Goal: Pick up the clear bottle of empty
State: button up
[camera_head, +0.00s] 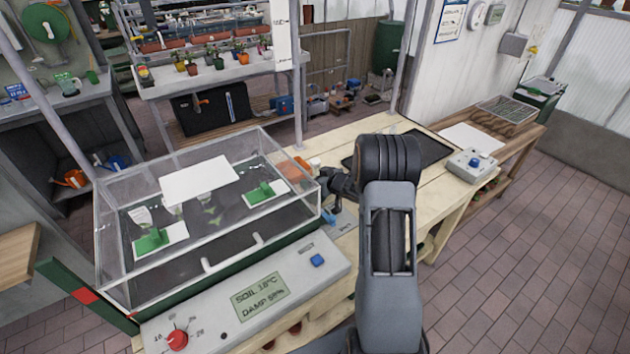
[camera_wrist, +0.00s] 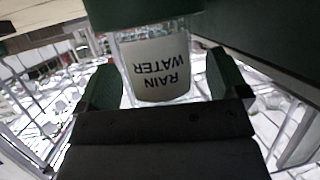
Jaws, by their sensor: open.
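A clear container (camera_wrist: 125,85) with a pale label reading RAIN WATER, upside down in the wrist view, lies between the two dark green fingers of my gripper (camera_wrist: 164,78). A dark green part borders it at the top of that view. The fingers stand apart with a visible gap on each side, so the gripper is open. In the head view my gripper (camera_head: 338,182) is a small dark shape over the wooden bench, right of the clear propagator box. My arm hides much of that spot, and I cannot make out the bottle there. I cannot tell whether it is empty.
The clear propagator box (camera_head: 110,240) with a control panel (camera_head: 220,318) stands close on the left. A black tray (camera_head: 425,150) lies on the bench (camera_head: 450,185) behind my arm. A grey box with a blue button (camera_head: 470,165) sits to the right. The tiled floor at right is clear.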

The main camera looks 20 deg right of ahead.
jog(key=shift+w+f, duration=0.1)
jog(key=shift+w, duration=0.1)
jog(key=shift+c, duration=0.2)
jog(key=c, duration=0.9)
jog(key=shift+c, duration=0.2)
